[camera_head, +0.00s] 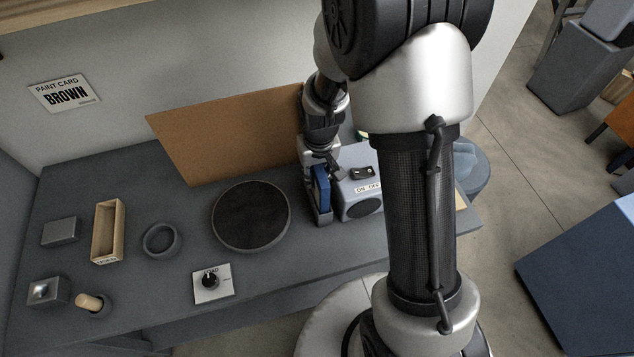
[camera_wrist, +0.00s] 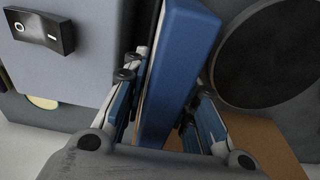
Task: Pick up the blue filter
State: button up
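The blue filter (camera_head: 321,188) is a flat, upright blue panel with a pale edge, standing beside the grey on/off box on the dark bench. In the wrist view the filter (camera_wrist: 178,75) runs between the two fingers of my gripper (camera_wrist: 165,100), one finger on each side. My gripper (camera_head: 322,200) reaches down from above onto the filter in the head view. The fingers lie very close to the filter's faces; whether they press on it I cannot tell. The filter's lower end is partly hidden by a finger in the head view.
The on/off box (camera_head: 360,205) stands just right of the filter. A round dark plate (camera_head: 251,216) lies to its left. A brown board (camera_head: 225,135) leans behind. A knob panel (camera_head: 212,282), a ring (camera_head: 161,240) and a wooden tray (camera_head: 121,235) lie further left.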

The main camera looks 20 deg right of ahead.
grip_shut()
